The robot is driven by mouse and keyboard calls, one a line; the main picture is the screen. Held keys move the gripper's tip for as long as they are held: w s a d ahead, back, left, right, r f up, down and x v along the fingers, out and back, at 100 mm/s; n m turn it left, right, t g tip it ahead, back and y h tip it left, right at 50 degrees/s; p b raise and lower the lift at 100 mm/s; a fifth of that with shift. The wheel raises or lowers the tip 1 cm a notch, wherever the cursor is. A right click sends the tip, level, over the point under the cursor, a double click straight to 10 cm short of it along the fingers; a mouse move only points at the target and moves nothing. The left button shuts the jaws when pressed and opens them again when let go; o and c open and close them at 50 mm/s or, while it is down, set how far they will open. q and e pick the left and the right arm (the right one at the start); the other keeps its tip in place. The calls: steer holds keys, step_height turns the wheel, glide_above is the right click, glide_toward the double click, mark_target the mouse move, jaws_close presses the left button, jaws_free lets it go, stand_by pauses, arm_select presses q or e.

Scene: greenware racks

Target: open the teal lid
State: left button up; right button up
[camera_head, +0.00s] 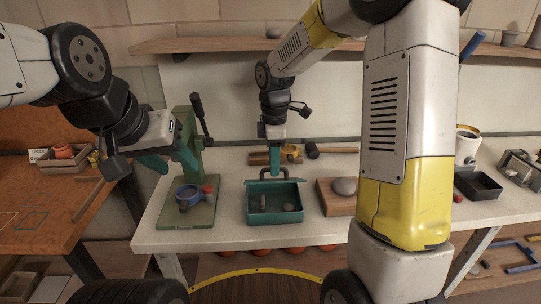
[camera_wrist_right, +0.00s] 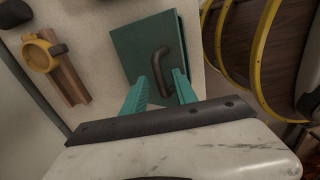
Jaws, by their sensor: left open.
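The teal box (camera_head: 273,217) stands on the white bench, and its inside shows, with a grey stone and a darker piece in it. Its teal lid (camera_head: 289,184) is raised along the back edge. The dark bent lid handle (camera_head: 264,174) stands up from it. In the right wrist view the lid (camera_wrist_right: 130,45) faces the camera, with the handle (camera_wrist_right: 157,66) on it. My right gripper (camera_wrist_right: 164,76) is open, its teal fingers apart on either side of the handle. My left gripper (camera_head: 168,160) is open and empty, left of the box near the green press.
The green press (camera_head: 186,128) stands left of the box, holding a blue ring. A wooden block (camera_head: 333,203) with a stone sits close on the right. A dark tray (camera_head: 478,185) is further right. Bare bench lies in front of the box.

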steer(key=shift+f, duration=0.1)
jaws_close()
stand_by(1.4)
